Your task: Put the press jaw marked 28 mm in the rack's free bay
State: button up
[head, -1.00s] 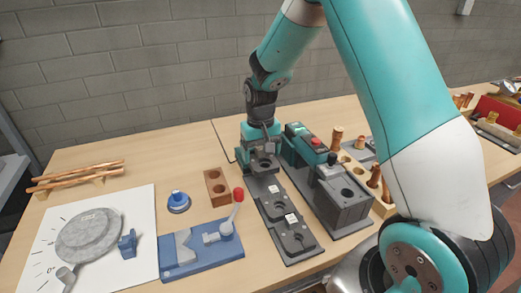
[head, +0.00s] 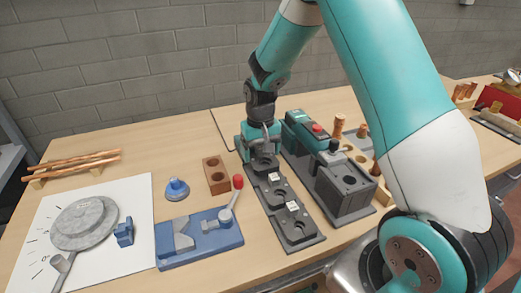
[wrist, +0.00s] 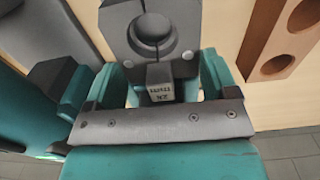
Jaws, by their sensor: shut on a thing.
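My gripper (head: 262,152) is over the far end of a long dark rack (head: 308,244) in the head view. Its teal fingers, also seen in the wrist view (wrist: 161,80), are shut on a dark grey press jaw (wrist: 152,12) with a rounded boss. A small label (wrist: 161,92) on that jaw appears upside down, too small to read surely. In the head view the held jaw sits low at the rack's far bay; whether it touches the bay floor I cannot tell. Nearer dark jaw shapes with white tags (head: 292,206) lie along the rack.
A green and grey press machine (head: 345,185) stands close to the rack's right. To the left are a blue fixture with a red-knobbed lever (head: 200,240), a wooden block with holes (head: 215,176) and a blue round piece (head: 176,189). Copper pieces (head: 338,127) stand behind the machine.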

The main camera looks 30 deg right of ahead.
jog(key=shift+f+b, duration=0.75)
jog(key=shift+f, duration=0.45)
dwell(0.6)
jog(key=o, duration=1.2)
jog(key=shift+c, duration=0.2)
notch_tip(320, 180, up, 17)
jog(key=shift+r+b, duration=0.2)
jog(key=shift+b, duration=0.25)
jog(key=s+a+n+y, duration=0.1)
jog(key=s+a+n, duration=0.2)
jog(key=s+a, duration=0.3)
jog(key=s+a+r+n+y, duration=0.1)
jog(key=s+a+n, duration=0.2)
jog(key=s+a, duration=0.3)
jog(key=s+a+n+y, duration=0.2)
jog(key=s+a, duration=0.4)
jog(key=s, duration=0.8)
jog(key=shift+s+r+n, duration=0.15)
jog(key=shift+s+n, duration=0.15)
jog(key=shift+n, duration=0.4)
